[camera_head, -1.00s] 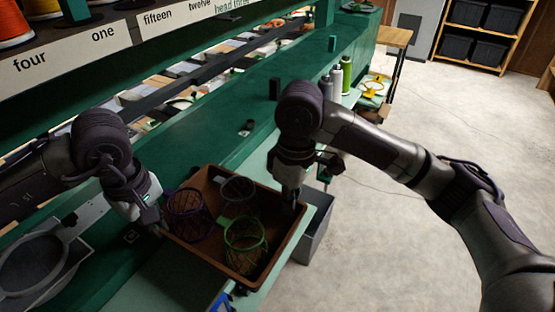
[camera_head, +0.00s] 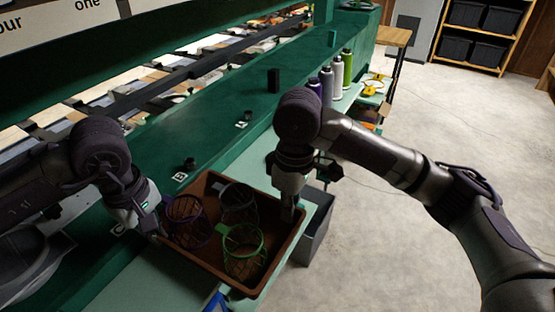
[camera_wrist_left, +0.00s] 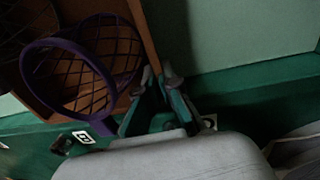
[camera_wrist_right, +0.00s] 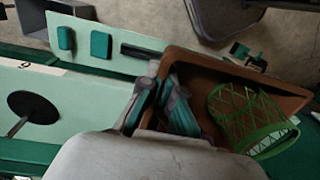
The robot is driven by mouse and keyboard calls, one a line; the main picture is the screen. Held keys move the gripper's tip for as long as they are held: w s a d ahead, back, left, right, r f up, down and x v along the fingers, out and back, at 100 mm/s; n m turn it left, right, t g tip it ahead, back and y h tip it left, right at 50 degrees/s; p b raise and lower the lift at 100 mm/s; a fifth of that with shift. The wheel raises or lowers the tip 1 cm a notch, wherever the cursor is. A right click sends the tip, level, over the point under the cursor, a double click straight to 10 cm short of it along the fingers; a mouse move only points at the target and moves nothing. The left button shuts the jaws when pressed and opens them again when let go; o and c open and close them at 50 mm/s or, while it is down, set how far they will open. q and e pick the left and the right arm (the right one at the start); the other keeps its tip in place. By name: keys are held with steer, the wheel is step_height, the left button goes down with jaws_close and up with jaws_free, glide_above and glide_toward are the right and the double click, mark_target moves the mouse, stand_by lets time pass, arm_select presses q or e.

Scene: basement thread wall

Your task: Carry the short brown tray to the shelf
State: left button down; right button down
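The short brown tray (camera_head: 281,257) is between my two arms in the head view, over the light green worktop. It holds a purple mesh basket (camera_head: 187,222), a dark grey one (camera_head: 239,204) and a green one (camera_head: 243,252). My left gripper (camera_head: 158,230) is closed on the tray's left wall; the left wrist view shows its fingers (camera_wrist_left: 160,85) on either side of the wall. My right gripper (camera_head: 289,212) grips the opposite wall, with its fingers (camera_wrist_right: 163,92) around it in the right wrist view. I cannot tell whether the tray's underside touches the worktop.
The green machine frame (camera_head: 220,130) runs along the left. Several thread bottles (camera_head: 337,78) stand further along the worktop. A grey bin (camera_head: 316,230) is beside the tray, below. A shelf with black bins (camera_head: 472,50) stands at the back right; open concrete floor lies before it.

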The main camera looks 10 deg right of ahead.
arm_select(q)
steer(key=c, duration=1.7)
jaws_free()
arm_select(e)
steer(key=c, duration=1.7)
jaws_free()
arm_select(q)
steer(key=o, duration=0.4)
arm_select(e)
steer(key=o, duration=0.4)
steer(key=shift+r, duration=0.2)
arm_select(q)
steer(key=r, duration=1.2)
steer(key=shift+s+a, duration=0.35)
arm_select(e)
steer(key=r, duration=1.1)
steer(key=shift+w+d+r, duration=0.25)
steer(key=shift+w+d, duration=0.1)
arm_select(q)
steer(key=shift+s+f, duration=0.1)
steer(key=shift+f, duration=0.05)
arm_select(e)
steer(key=shift+s, duration=0.1)
